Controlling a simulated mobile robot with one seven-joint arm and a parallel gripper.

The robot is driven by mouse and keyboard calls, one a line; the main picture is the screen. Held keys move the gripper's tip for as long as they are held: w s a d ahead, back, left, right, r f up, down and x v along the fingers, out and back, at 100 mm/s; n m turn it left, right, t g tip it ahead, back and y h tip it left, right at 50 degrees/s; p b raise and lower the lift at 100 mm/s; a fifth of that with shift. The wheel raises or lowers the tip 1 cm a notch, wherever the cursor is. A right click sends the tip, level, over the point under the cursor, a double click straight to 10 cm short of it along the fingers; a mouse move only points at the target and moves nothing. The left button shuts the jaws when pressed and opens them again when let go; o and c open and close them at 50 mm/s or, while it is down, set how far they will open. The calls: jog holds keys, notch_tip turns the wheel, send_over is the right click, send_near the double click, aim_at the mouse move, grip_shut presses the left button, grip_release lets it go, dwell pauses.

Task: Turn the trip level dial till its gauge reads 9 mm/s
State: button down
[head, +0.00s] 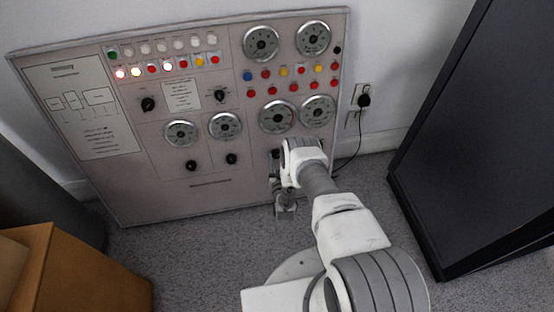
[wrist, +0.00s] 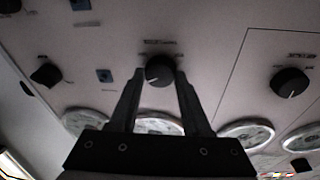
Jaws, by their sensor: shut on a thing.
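My gripper (wrist: 160,74) is shut on a black round dial (wrist: 159,67) on the grey panel, with one finger on each side of it. A pale pointer mark shows on the dial. Its label is too blurred to read, so I cannot confirm it is the trip level dial. In the head view my wrist hides most of the grip. A round gauge (head: 278,117) sits above this spot in the head view. It shows partly behind the fingers in the wrist view (wrist: 158,126). Its needle and figures are too small to read.
Other dials flank the held one in the wrist view, one to the left (wrist: 45,75) and one to the right (wrist: 290,82). A dark cabinet (head: 480,130) stands at right, a cardboard box (head: 85,275) at lower left. A cable hangs from a wall plug (head: 364,99).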

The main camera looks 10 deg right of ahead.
jog(key=shift+w+m, duration=0.1)
jog(key=shift+m, duration=0.4)
jog(key=shift+c, duration=1.8)
grip_release()
jog(key=shift+s, duration=0.25)
